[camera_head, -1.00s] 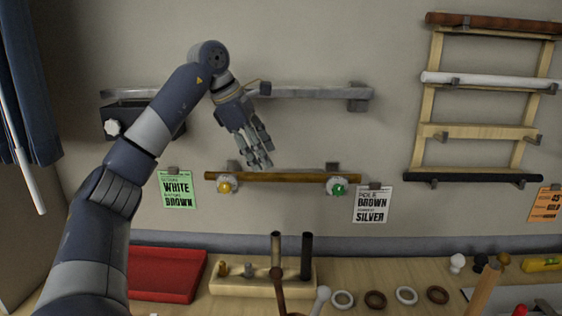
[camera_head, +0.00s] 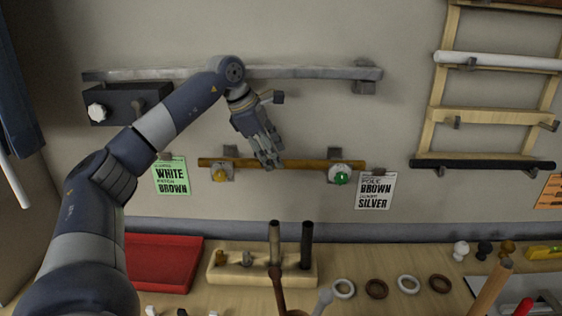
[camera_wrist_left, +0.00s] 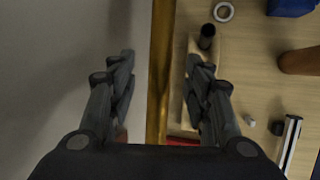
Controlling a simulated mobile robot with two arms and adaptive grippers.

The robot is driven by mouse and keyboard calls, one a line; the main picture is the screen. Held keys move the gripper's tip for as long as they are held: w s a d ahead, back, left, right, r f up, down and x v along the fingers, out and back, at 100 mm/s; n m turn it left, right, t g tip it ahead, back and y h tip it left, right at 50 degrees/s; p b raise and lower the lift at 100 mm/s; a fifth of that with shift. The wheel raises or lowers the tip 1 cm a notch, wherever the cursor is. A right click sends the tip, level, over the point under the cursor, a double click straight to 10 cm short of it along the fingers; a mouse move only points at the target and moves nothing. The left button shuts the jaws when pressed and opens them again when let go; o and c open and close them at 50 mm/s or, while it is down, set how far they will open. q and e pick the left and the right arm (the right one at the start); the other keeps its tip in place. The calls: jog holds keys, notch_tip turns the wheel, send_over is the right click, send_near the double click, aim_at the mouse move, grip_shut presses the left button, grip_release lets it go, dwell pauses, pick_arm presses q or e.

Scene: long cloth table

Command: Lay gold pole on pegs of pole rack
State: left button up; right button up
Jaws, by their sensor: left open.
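The gold pole (camera_head: 300,163) lies level across two wall brackets, with a yellow knob (camera_head: 220,175) near its left end and a green knob (camera_head: 341,177) near its right end. My left gripper (camera_head: 270,158) is open at the pole's middle, its fingertips overlapping it in the head view. In the left wrist view the pole (camera_wrist_left: 161,80) runs between the two spread fingers (camera_wrist_left: 159,60), with a gap on each side. The pole rack (camera_head: 438,112) is at upper right; one rung (camera_head: 490,117) has bare pegs. My right gripper is not seen.
The rack holds a white pole (camera_head: 510,61) and a black pole (camera_head: 485,163). A grey rail (camera_head: 310,72) runs above the gold pole. Below are a red tray (camera_head: 165,262), a wooden block with upright posts (camera_head: 262,277) and several rings.

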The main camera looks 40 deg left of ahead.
pick_arm(q)
jog(key=shift+x, duration=0.95)
jog(key=shift+w+f, duration=0.1)
jog(key=shift+f, duration=0.15)
grip_shut()
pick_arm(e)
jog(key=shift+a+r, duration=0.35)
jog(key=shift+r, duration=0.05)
pick_arm(q)
jog(key=shift+r, duration=0.2)
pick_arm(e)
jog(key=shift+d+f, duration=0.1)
